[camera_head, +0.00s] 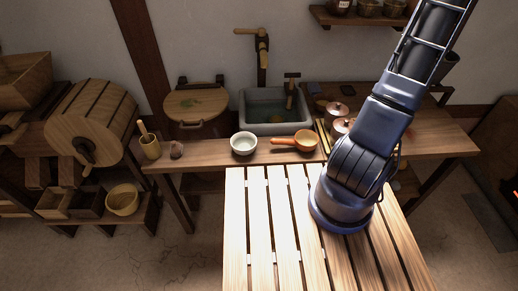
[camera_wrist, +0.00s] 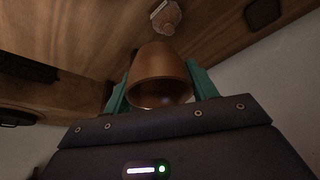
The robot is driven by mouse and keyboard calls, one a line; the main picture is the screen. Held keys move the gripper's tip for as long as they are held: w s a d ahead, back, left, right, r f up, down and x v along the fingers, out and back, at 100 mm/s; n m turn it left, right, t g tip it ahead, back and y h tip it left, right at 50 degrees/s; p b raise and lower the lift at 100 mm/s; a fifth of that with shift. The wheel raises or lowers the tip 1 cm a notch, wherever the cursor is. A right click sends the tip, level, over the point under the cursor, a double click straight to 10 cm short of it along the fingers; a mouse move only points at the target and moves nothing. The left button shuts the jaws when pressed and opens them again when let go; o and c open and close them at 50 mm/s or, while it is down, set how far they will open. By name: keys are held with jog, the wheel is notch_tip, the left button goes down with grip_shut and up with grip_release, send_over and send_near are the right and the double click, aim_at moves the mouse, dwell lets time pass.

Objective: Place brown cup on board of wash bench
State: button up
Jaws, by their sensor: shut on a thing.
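My gripper (camera_wrist: 160,80) has teal fingers on either side of the brown cup (camera_wrist: 157,62) in the wrist view and is shut on it. The cup's open mouth shows toward the wrist camera. In the head view my blue arm reaches up to the top right, and the gripper and cup are out of the picture. The wash bench (camera_head: 218,153) has a wooden top with a grey sink (camera_head: 272,105) and a brass tap (camera_head: 262,55).
A white bowl (camera_head: 243,143) and an orange ladle (camera_head: 300,141) are on the bench front. Lidded pots (camera_head: 337,110) stand right of the sink, partly behind my arm. A wooden-lidded tub (camera_head: 195,101) is left. A wall shelf (camera_head: 355,20) holds pots. The bench's right end looks clear.

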jog(key=w+a+f+n+y, duration=0.25)
jog(key=a+n, duration=0.25)
jog(key=a, duration=0.7)
jog(key=w+a+f+n+y, duration=0.1)
jog(key=w+a+n, duration=0.25)
jog(key=a, duration=0.85)
jog(key=w+a+f+n+y, duration=0.15)
jog(key=a+n, duration=0.35)
jog(key=a, duration=0.7)
notch_tip(320, 180, up, 7)
jog(key=n+g, duration=0.7)
jog(key=n, duration=1.4)
send_over(215, 154)
jog(key=d, duration=0.1)
jog(key=shift+m+y, duration=0.25)
jog(key=shift+y, duration=0.15)
jog(key=f, duration=1.2)
jog(key=w+f, duration=0.1)
jog(key=f, duration=0.6)
jog(key=shift+f, duration=0.15)
jog(key=o, duration=1)
